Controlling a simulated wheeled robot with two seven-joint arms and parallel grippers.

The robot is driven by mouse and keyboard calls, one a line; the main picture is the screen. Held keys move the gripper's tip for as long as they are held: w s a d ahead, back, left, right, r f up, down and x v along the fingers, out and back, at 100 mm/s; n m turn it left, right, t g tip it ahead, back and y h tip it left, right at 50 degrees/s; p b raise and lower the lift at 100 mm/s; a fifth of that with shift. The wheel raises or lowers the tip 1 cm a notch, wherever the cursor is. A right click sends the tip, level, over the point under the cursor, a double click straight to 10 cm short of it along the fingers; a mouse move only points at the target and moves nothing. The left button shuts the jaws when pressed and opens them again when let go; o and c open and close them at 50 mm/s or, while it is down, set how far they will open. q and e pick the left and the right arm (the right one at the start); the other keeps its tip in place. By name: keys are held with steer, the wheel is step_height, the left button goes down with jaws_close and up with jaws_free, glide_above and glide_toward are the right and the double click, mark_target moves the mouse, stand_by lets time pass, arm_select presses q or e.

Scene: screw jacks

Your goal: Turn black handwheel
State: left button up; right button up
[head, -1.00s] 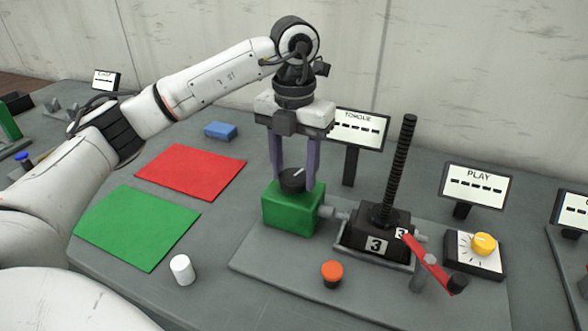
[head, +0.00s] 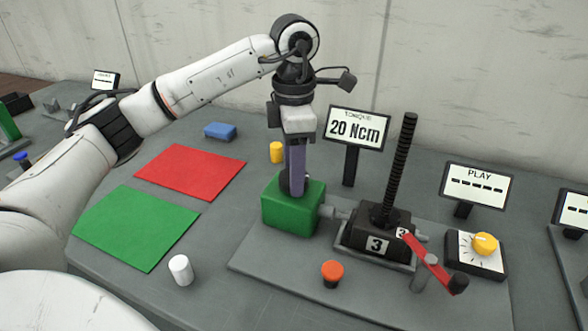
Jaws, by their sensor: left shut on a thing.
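The black handwheel (head: 284,184) sits on top of the green box (head: 293,211), mostly hidden behind my gripper's fingers. My left gripper (head: 295,180) points straight down over the green box, seen edge-on, with its purple fingers shut on the handwheel. The green box joins by a grey shaft to the black screw jack (head: 378,238) marked 3, with its upright threaded spindle (head: 400,160). My right gripper is not in view.
A red crank (head: 430,258) sticks out at the jack's right. An orange button (head: 332,273) is in front. A yellow knob (head: 485,243) and a PLAY display (head: 477,187) stand to the right. Red (head: 190,172) and green (head: 136,227) mats lie left, with a white cylinder (head: 181,269) nearby.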

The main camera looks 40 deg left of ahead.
arm_select(q)
steer(key=m, duration=0.4)
steer(key=shift+m, duration=2.8)
steer(key=shift+b, duration=0.3)
steer(key=o, duration=1.1)
steer(key=shift+c, duration=0.2)
step_height(320, 180, up, 10)
steer(key=p, duration=0.1)
steer(key=shift+r+p, duration=0.2)
steer(key=shift+p, duration=0.15)
